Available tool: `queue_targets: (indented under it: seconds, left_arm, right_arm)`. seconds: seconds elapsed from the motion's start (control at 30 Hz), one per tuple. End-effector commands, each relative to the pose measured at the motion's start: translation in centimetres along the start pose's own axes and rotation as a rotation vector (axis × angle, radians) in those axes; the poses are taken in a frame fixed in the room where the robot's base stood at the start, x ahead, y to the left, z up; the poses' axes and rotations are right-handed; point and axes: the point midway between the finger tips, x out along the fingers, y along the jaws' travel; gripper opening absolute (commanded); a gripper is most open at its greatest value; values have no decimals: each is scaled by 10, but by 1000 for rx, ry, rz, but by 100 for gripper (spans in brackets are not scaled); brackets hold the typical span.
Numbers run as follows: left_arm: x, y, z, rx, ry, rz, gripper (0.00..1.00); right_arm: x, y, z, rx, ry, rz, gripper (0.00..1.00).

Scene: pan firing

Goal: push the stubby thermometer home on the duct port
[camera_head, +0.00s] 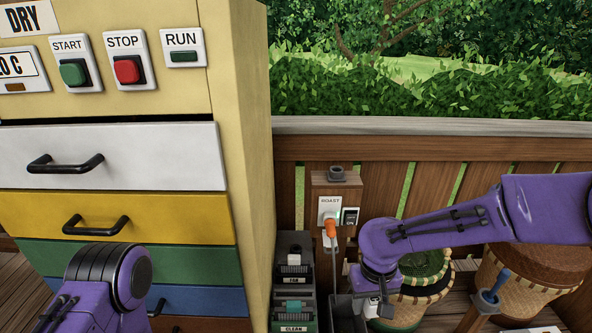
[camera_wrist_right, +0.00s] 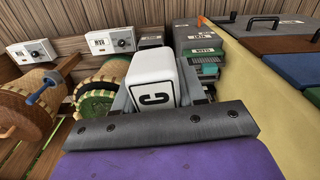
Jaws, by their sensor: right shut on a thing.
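My right gripper (camera_head: 374,306) points down at the lower middle of the head view, in front of the wooden fence. It is shut on a white block with rounded edges and a black letter C, which I take to be the stubby thermometer (camera_wrist_right: 154,72). The block sits between the fingers in the right wrist view; only a small white part shows in the head view. A dark round fitting (camera_head: 337,172) tops a wooden post, apart from the gripper; I cannot tell whether it is the duct port. My left arm shows at lower left, its gripper out of view.
A cream cabinet (camera_head: 235,60) with coloured drawers and START, STOP and RUN controls fills the left. White dial boxes (camera_wrist_right: 112,40) line the fence.

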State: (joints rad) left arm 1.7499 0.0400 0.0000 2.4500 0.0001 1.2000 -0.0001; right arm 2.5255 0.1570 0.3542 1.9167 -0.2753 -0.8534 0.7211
Motion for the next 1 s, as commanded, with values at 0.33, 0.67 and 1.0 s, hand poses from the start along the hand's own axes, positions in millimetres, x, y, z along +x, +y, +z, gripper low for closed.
queue_targets:
  seconds: [0.33, 0.67, 1.0]
  left_arm:
    - [0, 0, 0, 0, 0, 0, 97]
    - [0, 0, 0, 0, 0, 0, 97]
    - [0, 0, 0, 0, 0, 0, 71]
  right_arm:
    - [-29, 42, -8, 99, 0, 6, 9]
    - [-29, 39, -10, 97, 2, 2, 9]
    - [-30, -64, -23, 95, 6, 8, 9]
